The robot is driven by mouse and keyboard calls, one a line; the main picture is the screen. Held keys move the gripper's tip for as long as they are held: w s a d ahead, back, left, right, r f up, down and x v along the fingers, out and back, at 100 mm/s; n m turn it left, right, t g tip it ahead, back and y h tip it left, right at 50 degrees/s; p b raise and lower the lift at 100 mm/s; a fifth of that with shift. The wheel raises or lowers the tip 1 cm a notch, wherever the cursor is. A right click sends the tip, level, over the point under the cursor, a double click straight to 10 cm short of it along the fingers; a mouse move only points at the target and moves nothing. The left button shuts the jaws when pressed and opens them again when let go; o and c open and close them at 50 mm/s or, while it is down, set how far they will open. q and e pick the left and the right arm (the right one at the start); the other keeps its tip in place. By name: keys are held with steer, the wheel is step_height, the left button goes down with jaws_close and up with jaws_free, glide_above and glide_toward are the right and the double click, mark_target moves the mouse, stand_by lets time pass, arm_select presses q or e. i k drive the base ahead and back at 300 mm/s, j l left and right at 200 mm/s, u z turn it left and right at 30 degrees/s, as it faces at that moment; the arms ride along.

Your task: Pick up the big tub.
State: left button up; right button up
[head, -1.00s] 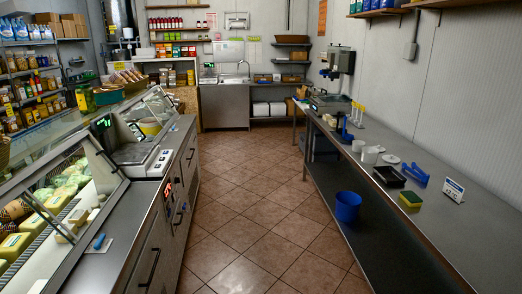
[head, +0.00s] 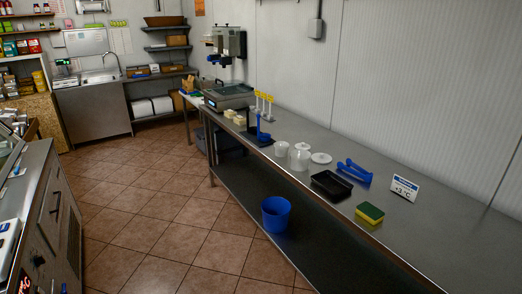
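Two white tubs stand upright side by side on the steel counter (head: 365,215) to the right. The bigger-looking tub (head: 299,157) is nearer to me and a little to the right. The smaller tub (head: 281,149) is just behind it to the left. A flat white disc like a lid (head: 321,158) lies to the right of the bigger tub. Neither of my grippers is in view.
A black tray (head: 331,185), a blue tool (head: 354,171), a yellow-green sponge (head: 370,212) and a sign (head: 404,188) lie or stand right of the tubs. A blue bucket (head: 276,214) is on the shelf below. The tiled floor (head: 160,225) before the counter is clear.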

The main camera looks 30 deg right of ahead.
mark_target(300, 160)
steer(key=i+j+z, duration=0.1)
steer(key=i+z, duration=0.2)
steer(key=i, duration=0.25)
steer(key=i+j+z, duration=0.3)
steer(key=i, duration=0.2)
steer(key=i+j+z, duration=0.35)
steer(key=i, duration=0.2)
steer(key=l, duration=0.1)
